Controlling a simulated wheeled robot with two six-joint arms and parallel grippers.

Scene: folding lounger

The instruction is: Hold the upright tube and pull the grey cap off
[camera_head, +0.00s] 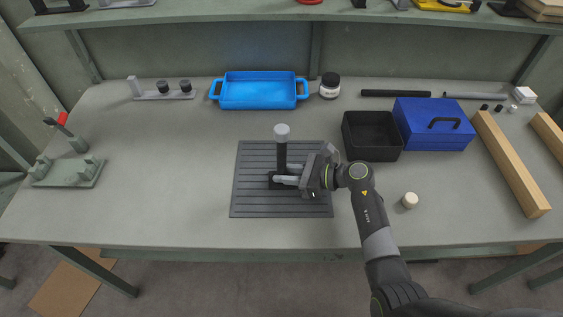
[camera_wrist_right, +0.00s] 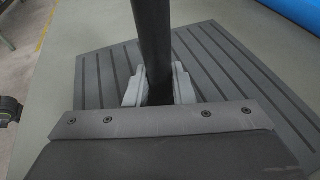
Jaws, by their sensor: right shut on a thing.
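A black tube (camera_head: 281,155) stands upright on a dark ribbed mat (camera_head: 255,200) at the middle of the bench. A grey cap (camera_head: 281,130) sits on its top end. My right gripper (camera_head: 284,180) reaches in from the right and is shut on the lower part of the tube, well below the cap. In the right wrist view the tube (camera_wrist_right: 153,40) rises between the two grey fingers; the cap is out of that view. The tube's foot is partly hidden behind my fingers. My left gripper is not in view.
A black open bin (camera_head: 346,128) and a blue toolbox (camera_head: 432,128) stand right of the mat. A blue tray (camera_head: 258,104) and a white jar (camera_head: 329,92) are behind it. A small cream cylinder (camera_head: 410,200) is right of my arm.

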